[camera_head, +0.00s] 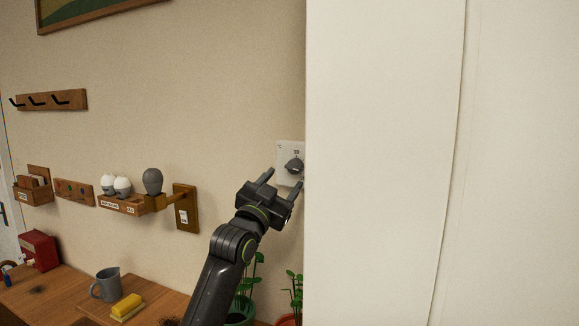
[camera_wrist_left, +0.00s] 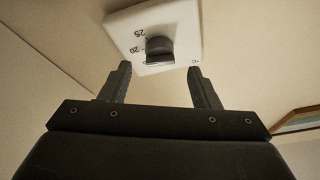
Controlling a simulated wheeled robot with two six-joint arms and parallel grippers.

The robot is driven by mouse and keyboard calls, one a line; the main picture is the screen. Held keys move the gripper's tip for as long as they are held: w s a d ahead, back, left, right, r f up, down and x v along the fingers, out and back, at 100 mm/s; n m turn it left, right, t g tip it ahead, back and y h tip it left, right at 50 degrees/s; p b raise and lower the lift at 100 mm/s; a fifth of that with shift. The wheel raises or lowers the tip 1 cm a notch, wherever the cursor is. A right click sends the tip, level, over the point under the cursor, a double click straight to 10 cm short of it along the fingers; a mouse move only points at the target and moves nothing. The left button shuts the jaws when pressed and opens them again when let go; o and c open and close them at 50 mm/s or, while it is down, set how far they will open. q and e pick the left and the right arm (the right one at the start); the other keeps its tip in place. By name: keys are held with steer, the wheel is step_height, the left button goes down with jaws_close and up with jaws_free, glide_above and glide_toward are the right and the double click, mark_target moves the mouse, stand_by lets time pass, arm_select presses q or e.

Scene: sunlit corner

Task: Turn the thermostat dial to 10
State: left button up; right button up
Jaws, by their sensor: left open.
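The thermostat is a white square plate (camera_head: 284,149) on the beige wall, close to the white wall edge in the head view. Its dark grey dial (camera_head: 294,165) sits in the middle of the plate. In the left wrist view the plate (camera_wrist_left: 185,20) appears tilted at the top, with the dial (camera_wrist_left: 159,48) and the printed numbers 20 and 25 beside it. My left gripper (camera_head: 281,186) is open and empty. Its two fingers point at the thermostat, just short of the dial, with the dial between their lines. My right gripper is not in view.
A large white wall or panel (camera_head: 385,160) fills the right side, close beside the thermostat. Potted plants (camera_head: 246,290) stand below. A wooden table with a grey jug (camera_head: 107,284) and yellow sponge (camera_head: 127,304) is at lower left. Shelves and hooks (camera_head: 48,100) are on the wall.

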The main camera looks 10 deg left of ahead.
mark_target(292, 169)
arm_select(q)
steer(key=p+x, duration=0.1)
steer(key=x, duration=0.2)
steer(key=shift+w+r, duration=0.15)
steer(key=shift+w, duration=0.05)
steer(key=shift+w+d+r, duration=0.1)
steer(key=shift+w+d, duration=0.1)
steer(key=shift+w, duration=0.3)
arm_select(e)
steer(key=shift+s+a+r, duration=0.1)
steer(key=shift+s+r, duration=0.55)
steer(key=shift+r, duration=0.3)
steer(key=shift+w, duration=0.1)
arm_select(q)
steer(key=c, duration=0.9)
steer(key=shift+p, duration=0.3)
steer(key=shift+c, duration=0.2)
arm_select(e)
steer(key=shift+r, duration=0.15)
